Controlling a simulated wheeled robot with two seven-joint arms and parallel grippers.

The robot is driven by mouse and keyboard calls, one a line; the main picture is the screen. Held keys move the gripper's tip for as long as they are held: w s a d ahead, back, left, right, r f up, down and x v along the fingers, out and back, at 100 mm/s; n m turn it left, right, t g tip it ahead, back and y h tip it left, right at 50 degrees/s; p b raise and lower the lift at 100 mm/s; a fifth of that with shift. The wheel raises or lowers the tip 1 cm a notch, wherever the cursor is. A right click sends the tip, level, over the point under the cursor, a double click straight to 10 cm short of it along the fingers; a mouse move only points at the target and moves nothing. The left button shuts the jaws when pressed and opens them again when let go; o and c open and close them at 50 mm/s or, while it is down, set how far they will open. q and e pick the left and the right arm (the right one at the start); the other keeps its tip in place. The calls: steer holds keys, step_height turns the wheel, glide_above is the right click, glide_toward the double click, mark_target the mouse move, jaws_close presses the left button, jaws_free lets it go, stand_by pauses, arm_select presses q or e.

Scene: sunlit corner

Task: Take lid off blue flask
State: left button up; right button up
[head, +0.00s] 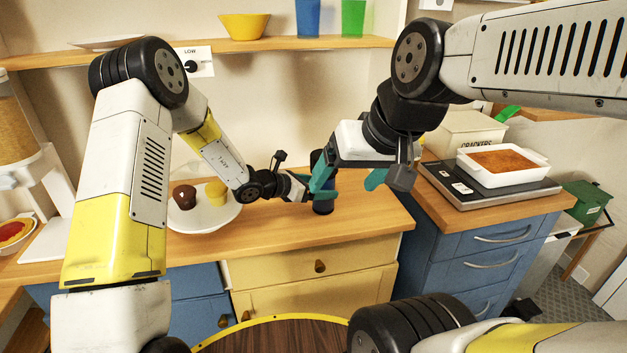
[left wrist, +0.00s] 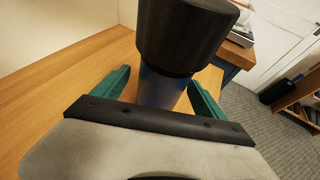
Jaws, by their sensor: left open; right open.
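The blue flask (head: 323,207) stands upright on the wooden counter, with its black lid (head: 317,156) on top. In the left wrist view the lid (left wrist: 185,35) fills the top and the blue body (left wrist: 160,88) shows below it. My left gripper (left wrist: 160,80) is open, with one teal finger on each side of the flask body; I cannot tell whether they touch it. In the head view my left gripper (head: 308,187) reaches the flask from the left. My right gripper (head: 348,182) is open and empty; one teal finger partly hides the flask, the other is to its right.
A white plate (head: 212,218) with a brown and a yellow muffin is left of the flask. A white baking dish (head: 502,172) sits on a scale at right, near a crackers box (head: 465,133). A shelf (head: 280,47) runs above. The counter's front right is clear.

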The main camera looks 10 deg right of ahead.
mark_target(331, 186)
arm_select(q)
steer(key=x, duration=0.4)
steer(key=shift+d, duration=0.35)
steer(key=shift+c, duration=0.2)
steer(key=shift+r, duration=0.1)
jaws_close()
